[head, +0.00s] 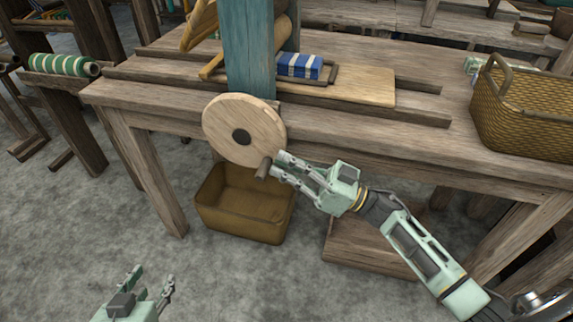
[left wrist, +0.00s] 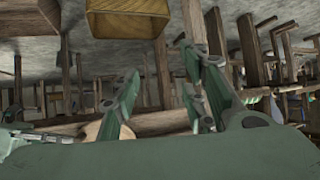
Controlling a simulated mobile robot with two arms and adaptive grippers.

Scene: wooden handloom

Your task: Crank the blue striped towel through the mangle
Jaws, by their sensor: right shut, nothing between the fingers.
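The blue striped towel (head: 306,67) lies folded on the mangle's bed, just right of the teal post (head: 249,50); the post partly hides it. The mangle's round wooden crank wheel (head: 226,118) stands on the table's front side, with a short peg handle (head: 263,168) low on its rim. My right gripper (head: 279,163) is at the peg, with its fingertips right beside it; it is shut with nothing held. My left gripper (head: 151,283) is low at the bottom left, open and empty, well away from the wheel. Its spread fingers also show in the left wrist view (left wrist: 165,95).
A tan bin (head: 240,222) stands on the floor below the wheel. A wicker basket (head: 525,115) sits at the table's right end. A green striped roll (head: 62,65) lies at the left. Grey floor is clear around my left gripper.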

